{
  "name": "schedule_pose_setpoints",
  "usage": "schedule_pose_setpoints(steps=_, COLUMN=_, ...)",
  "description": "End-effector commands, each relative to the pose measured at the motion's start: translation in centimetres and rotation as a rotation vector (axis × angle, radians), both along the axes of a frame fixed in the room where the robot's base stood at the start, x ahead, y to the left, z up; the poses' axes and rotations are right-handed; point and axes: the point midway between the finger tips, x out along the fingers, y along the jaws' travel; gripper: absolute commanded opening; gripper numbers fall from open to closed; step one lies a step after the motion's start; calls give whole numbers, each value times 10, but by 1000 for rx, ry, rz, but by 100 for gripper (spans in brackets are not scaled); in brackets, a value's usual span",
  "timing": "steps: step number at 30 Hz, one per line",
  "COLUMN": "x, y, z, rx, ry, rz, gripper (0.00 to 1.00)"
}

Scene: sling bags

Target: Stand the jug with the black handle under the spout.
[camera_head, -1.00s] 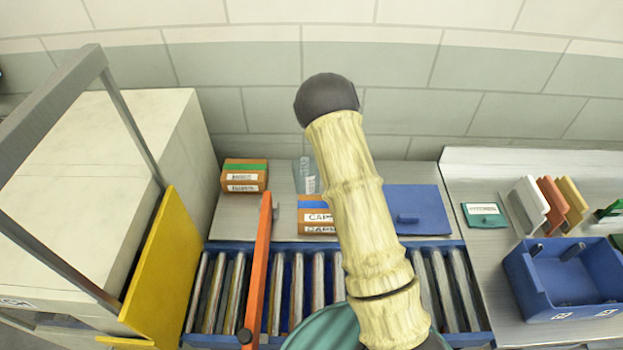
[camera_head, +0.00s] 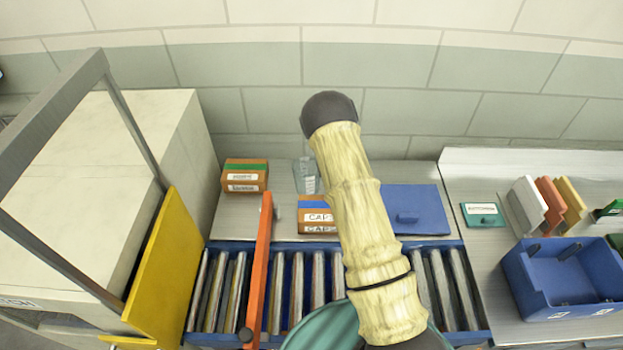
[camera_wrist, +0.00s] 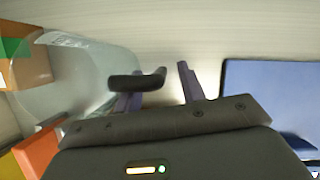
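The jug (camera_head: 304,174) is clear and stands at the back of the grey worktop, partly behind an orange box and beside my arm. In the wrist view the clear jug (camera_wrist: 85,75) fills the left side, and its black handle (camera_wrist: 137,81) points right. My gripper (camera_wrist: 160,84) is open, with its two purple fingers apart. The handle overlaps the left finger and reaches into the gap. I cannot tell whether they touch. In the head view my arm hides the gripper. I cannot make out a spout in either view.
Orange boxes stand beside the jug, one green-striped (camera_head: 244,175), one blue-striped (camera_head: 317,214). A blue panel (camera_head: 415,208) lies to the right. In front run rollers (camera_head: 310,290) crossed by an orange bar (camera_head: 260,265). A blue bin (camera_head: 565,280) stands right, a yellow panel (camera_head: 165,265) left.

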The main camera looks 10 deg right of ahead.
Motion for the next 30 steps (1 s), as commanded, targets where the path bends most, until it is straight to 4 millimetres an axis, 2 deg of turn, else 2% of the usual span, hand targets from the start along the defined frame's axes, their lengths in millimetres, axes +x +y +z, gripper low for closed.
schedule_pose_setpoints(steps=1, x=0, y=0, z=0, rx=0, ry=0, rz=0, gripper=40)
schedule_pose_setpoints(steps=7, x=0, y=0, z=0, rx=0, ry=0, rz=0, gripper=0)
schedule_pose_setpoints(steps=20, x=1, y=1, z=7, rx=0, ry=-2, rz=2, gripper=0)
schedule_pose_setpoints(steps=26, x=1, y=1, z=35, rx=-2, ry=-4, rz=4, gripper=0)
schedule_pose_setpoints(steps=30, x=1, y=1, z=68, rx=-2, ry=-5, rz=4, gripper=0)
